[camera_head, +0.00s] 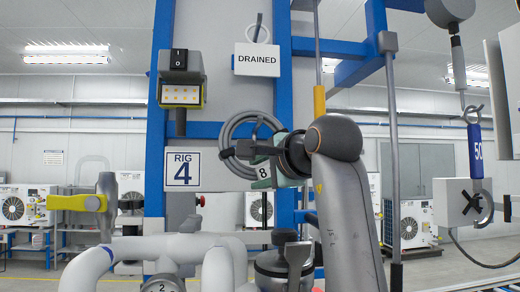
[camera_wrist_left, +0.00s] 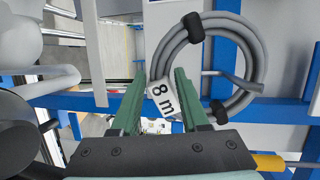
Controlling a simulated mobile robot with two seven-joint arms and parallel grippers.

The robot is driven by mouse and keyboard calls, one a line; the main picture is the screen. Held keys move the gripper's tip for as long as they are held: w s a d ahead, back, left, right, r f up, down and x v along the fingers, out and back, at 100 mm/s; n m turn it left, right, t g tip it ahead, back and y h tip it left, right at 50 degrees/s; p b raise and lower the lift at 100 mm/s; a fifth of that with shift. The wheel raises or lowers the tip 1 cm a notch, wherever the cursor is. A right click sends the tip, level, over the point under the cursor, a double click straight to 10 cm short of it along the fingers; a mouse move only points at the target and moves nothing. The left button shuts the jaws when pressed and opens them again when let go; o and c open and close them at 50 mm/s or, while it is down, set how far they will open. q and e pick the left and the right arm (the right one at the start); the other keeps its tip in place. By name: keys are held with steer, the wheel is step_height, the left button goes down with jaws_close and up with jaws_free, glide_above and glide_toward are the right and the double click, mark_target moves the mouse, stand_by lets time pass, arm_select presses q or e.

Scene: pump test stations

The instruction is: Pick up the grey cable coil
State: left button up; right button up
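The grey cable coil (camera_head: 236,128) hangs on the blue frame in the head view, partly hidden by my left gripper. In the left wrist view the coil (camera_wrist_left: 262,62) is a thick loop with black ties and a white "8 m" tag (camera_wrist_left: 165,100). My left gripper (camera_head: 262,160) is at the coil's lower right in the head view. In the left wrist view its green fingers (camera_wrist_left: 160,76) stand apart, with the tag and the coil's near side between or just beyond them. I cannot tell whether they touch the coil. My right gripper is not in view.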

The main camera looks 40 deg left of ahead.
arm_select(q)
steer(key=shift+r, duration=0.15)
jaws_close()
steer(key=shift+r, duration=0.15)
stand_by(0.7)
